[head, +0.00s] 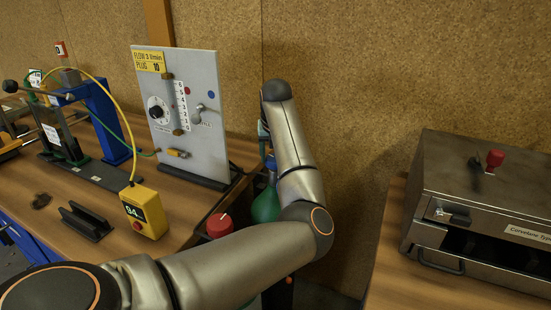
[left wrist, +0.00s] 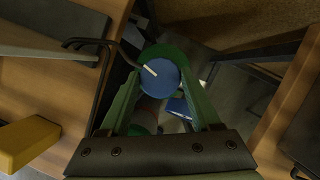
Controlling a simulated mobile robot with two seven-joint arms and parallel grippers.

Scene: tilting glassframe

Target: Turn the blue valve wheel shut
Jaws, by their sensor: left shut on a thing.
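The blue valve wheel (left wrist: 165,80) shows in the left wrist view as a round disc with a short pale line on its face, pointing to the upper left. My left gripper (left wrist: 160,76) has its green fingers on either side of the wheel and is shut on it. A green rounded body shows behind the wheel. A green bottle (head: 266,206) and a red wheel (head: 219,224) show beside the arm there. My right gripper is not in view.
A grey panel (head: 205,95) with a flow label and gauge stands on the wooden bench, left of my arm. A yellow box (head: 144,212) with a cable sits near the bench's edge. A metal oven-like box (head: 480,200) stands on the right bench. A gap separates the benches.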

